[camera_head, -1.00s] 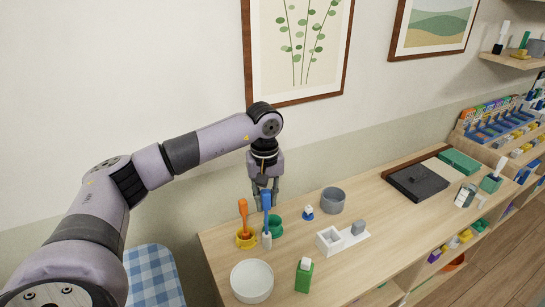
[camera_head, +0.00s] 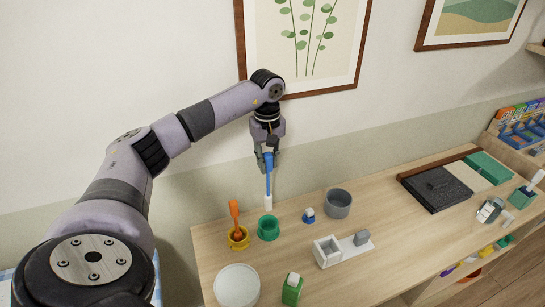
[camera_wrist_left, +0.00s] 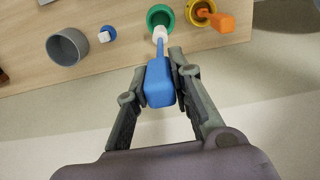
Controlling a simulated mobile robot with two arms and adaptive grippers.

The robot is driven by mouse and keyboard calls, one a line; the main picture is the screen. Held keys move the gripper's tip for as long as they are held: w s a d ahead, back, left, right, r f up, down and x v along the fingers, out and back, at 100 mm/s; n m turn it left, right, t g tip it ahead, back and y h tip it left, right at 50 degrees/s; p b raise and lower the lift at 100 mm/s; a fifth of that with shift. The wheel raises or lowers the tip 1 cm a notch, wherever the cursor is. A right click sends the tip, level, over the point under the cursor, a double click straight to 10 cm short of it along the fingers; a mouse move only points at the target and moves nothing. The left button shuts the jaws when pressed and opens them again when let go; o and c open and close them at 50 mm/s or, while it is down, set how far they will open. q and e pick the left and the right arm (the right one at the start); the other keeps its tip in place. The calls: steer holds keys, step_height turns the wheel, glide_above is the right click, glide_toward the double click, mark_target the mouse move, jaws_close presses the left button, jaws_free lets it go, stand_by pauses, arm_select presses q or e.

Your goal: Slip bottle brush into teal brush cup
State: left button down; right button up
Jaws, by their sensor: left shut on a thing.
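My left gripper (camera_head: 266,160) is shut on the blue handle of the bottle brush (camera_head: 268,183). The brush hangs upright with its white head down, above the worktop. The teal brush cup (camera_head: 268,228) stands on the worktop just below the white head. In the left wrist view, the bottle brush (camera_wrist_left: 159,82) sits between the fingers of the gripper (camera_wrist_left: 161,80), and its white head overlaps the rim of the teal cup (camera_wrist_left: 152,13). I cannot tell whether the head is touching the cup. My right gripper is not in view.
A yellow cup (camera_head: 238,238) with an orange brush (camera_head: 234,213) stands close left of the teal cup. A grey pot (camera_head: 338,204) and a small blue-and-white item (camera_head: 309,215) stand to the right. A white bowl (camera_head: 237,286) and green bottle (camera_head: 292,289) are in front.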

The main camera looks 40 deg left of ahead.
mark_target(268, 171)
arm_select(q)
steer(key=shift+s+r, duration=0.2)
steer(key=shift+s, duration=0.2)
steer(key=shift+d, duration=0.1)
steer(key=shift+w+f, duration=0.15)
steer(key=shift+f, duration=0.15)
step_height(268, 171, down, 2)
steer(key=shift+w+b, duration=0.1)
steer(key=shift+b, duration=0.6)
steer(key=shift+f+b, duration=0.3)
steer(key=shift+f, duration=0.05)
steer(key=shift+f+b, duration=0.5)
steer(key=shift+f, duration=0.75)
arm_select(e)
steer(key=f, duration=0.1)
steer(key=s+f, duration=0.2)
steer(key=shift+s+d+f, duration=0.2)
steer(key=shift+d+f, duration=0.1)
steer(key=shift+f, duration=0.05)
arm_select(q)
steer(key=shift+f+b, duration=0.2)
steer(key=shift+b, duration=0.2)
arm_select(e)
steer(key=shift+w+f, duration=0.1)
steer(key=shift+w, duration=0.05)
